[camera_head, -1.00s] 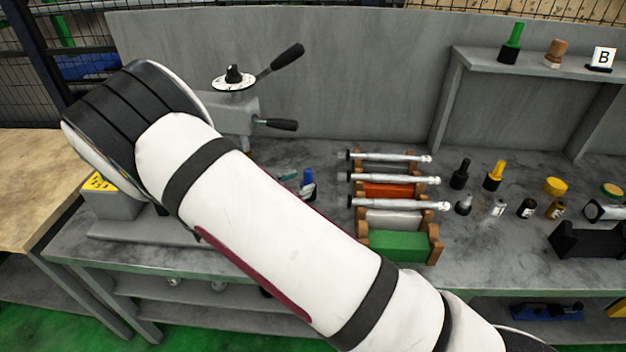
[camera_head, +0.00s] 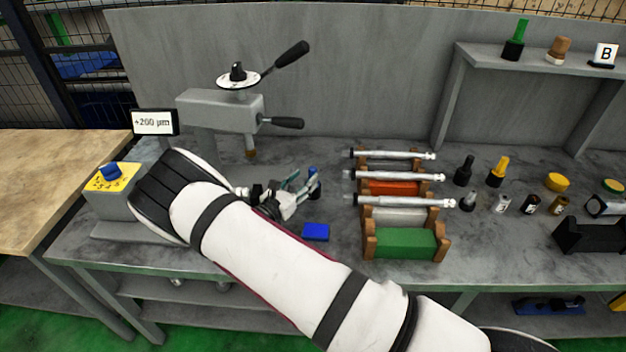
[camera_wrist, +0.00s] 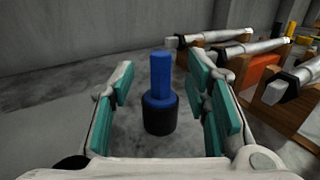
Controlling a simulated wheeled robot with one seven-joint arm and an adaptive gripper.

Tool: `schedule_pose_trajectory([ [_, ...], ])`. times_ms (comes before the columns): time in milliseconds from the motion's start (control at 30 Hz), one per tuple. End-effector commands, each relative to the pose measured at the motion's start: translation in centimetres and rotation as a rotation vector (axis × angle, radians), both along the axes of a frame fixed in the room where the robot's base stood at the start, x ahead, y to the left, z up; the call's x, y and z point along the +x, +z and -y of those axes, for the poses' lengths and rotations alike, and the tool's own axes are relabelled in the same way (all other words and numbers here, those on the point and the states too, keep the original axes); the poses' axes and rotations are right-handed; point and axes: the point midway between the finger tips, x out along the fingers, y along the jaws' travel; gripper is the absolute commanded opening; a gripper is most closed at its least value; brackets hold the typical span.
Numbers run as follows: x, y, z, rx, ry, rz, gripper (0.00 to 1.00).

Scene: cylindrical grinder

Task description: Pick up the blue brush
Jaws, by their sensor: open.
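The blue brush (camera_wrist: 161,78) stands upright on the grey bench, with a blue handle and a dark round base. In the wrist view it is centred ahead, between the lines of my gripper's two teal-padded fingers (camera_wrist: 168,112). The fingers are spread apart, with a gap on each side of the brush. In the head view my gripper (camera_head: 303,188) is low over the bench, close to the brush (camera_head: 314,180), which it partly hides. I cannot tell exactly how far the brush lies between the fingertips.
A wooden rack (camera_head: 368,243) with metal spindles stands right of the brush. A blue block (camera_head: 315,231) lies in front of my gripper. The grey grinder (camera_head: 215,108) stands behind left. Black and yellow brushes (camera_head: 497,172) and small bottles are farther right.

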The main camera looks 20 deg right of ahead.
Motion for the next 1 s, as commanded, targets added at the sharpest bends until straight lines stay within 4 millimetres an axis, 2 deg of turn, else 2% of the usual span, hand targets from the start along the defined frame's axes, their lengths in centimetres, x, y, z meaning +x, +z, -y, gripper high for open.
schedule_pose_trajectory([
  [167, 0.8, -0.1, 1.0, 0.001, -0.001, 0.001, 0.43],
  [400, 3.0, -0.3, 3.6, 0.0, -0.001, 0.001, 0.43],
  [733, 3.6, -0.3, 4.1, 0.001, 0.0, 0.001, 0.43],
  [767, 3.6, -0.3, 4.1, 0.001, 0.0, 0.001, 0.41],
  [933, 3.6, -0.3, 4.1, 0.001, 0.0, 0.001, 0.03],
  [1000, 3.6, -0.3, 4.1, 0.001, 0.0, 0.001, 0.0],
])
